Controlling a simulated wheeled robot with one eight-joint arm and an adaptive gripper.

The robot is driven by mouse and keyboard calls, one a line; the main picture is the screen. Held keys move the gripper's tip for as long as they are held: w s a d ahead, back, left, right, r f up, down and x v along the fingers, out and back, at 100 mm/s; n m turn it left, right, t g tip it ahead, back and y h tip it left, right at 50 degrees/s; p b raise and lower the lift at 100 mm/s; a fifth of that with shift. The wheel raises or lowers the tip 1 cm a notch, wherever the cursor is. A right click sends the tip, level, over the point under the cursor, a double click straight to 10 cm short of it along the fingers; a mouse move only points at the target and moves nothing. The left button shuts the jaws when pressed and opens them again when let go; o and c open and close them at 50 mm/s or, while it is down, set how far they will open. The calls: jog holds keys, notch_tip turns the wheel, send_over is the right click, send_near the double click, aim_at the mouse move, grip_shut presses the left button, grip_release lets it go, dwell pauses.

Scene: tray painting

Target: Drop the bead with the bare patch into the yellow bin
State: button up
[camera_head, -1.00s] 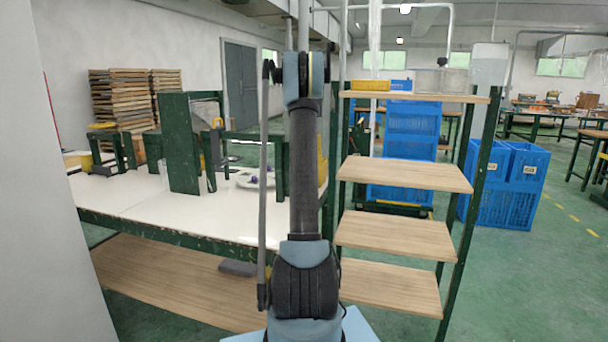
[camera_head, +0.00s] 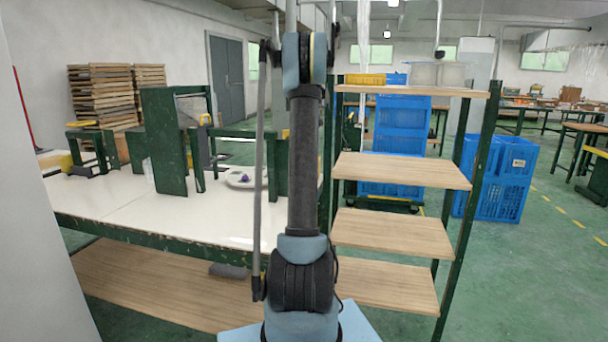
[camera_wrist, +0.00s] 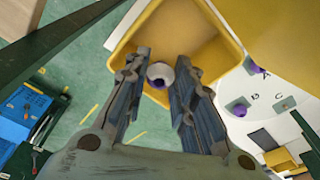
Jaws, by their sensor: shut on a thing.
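The bead (camera_wrist: 160,72) is pale white with a purple part. It sits between the fingertips of my gripper (camera_wrist: 162,66) in the wrist view, and the jaws are shut on it. The yellow bin (camera_wrist: 228,38) is behind and below the bead in that view, its open inside facing me. The bead appears over the bin, but the height between them is unclear. My gripper is not visible in the head view.
The plate (camera_head: 236,181) stands on a white table (camera_head: 110,205) among green frames (camera_head: 164,140). A wooden shelf rack (camera_head: 398,170) is to the right, with a yellow crate (camera_head: 364,79) on top. Blue crates (camera_head: 497,180) stand beyond on open floor.

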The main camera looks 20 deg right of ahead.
jog(key=shift+f, duration=1.2)
jog(key=o, duration=0.8)
notch_tip(320, 180, up, 12)
jog(key=s, duration=0.1)
jog(key=shift+s, duration=0.2)
jog(key=shift+a+f, duration=0.1)
jog(key=shift+a, duration=0.05)
